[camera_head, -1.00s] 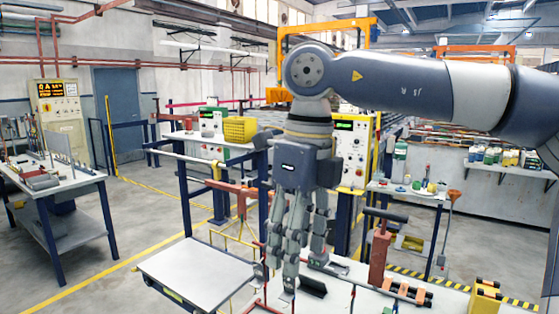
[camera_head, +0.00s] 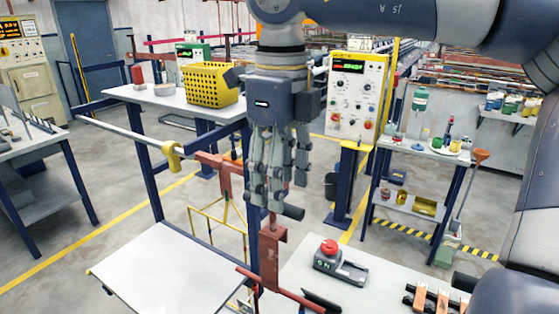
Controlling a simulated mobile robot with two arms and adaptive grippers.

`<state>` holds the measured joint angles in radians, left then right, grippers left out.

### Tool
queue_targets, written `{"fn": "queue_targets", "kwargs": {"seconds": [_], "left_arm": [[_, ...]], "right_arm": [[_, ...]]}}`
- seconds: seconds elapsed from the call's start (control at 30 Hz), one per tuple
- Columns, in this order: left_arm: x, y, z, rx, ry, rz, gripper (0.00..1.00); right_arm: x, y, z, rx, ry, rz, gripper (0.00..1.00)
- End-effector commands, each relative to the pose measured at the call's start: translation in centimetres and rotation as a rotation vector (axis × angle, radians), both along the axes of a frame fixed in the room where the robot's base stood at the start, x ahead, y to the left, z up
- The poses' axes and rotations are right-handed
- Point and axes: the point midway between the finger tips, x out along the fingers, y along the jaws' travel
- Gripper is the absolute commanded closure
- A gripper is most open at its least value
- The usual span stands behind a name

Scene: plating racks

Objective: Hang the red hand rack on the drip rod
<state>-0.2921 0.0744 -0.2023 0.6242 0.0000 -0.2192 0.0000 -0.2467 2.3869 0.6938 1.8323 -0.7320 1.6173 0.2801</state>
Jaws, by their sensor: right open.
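The red hand rack (camera_head: 269,252) stands upright at the near bench's left edge, with a dark handle (camera_head: 290,212) on top. My right gripper (camera_head: 278,203) is open, pointing down, its fingertips just above or beside the handle. Whether they touch it I cannot tell. The fingers hide part of the rack's top. The drip rod (camera_head: 120,133) is a pale horizontal bar on a blue frame, left of the gripper, with a yellow clip (camera_head: 173,155) on it. My left gripper is not in view.
An orange-red piece (camera_head: 222,163) with yellow wire frames is at the rod's right end. A pale tray (camera_head: 165,270) lies below the rod. A grey box with a red button (camera_head: 335,262) and several brown-black clips (camera_head: 432,300) are on the bench. A control panel (camera_head: 356,100) stands behind.

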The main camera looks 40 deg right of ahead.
Motion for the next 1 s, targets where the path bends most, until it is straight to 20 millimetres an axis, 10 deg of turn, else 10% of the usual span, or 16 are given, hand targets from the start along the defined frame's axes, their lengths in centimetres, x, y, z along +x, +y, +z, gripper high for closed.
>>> {"fn": "queue_targets", "kwargs": {"seconds": [0.3,0.6,1.0], "left_arm": [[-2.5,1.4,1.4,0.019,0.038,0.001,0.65],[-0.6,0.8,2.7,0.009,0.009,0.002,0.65],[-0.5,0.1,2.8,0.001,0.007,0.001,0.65]], "right_arm": [[-0.2,0.0,-5.0,0.003,0.007,0.002,0.48],[-0.1,0.0,-9.3,0.001,0.003,-0.001,0.48],[-0.1,0.0,-10.3,0.001,-0.001,-0.001,0.48]]}}
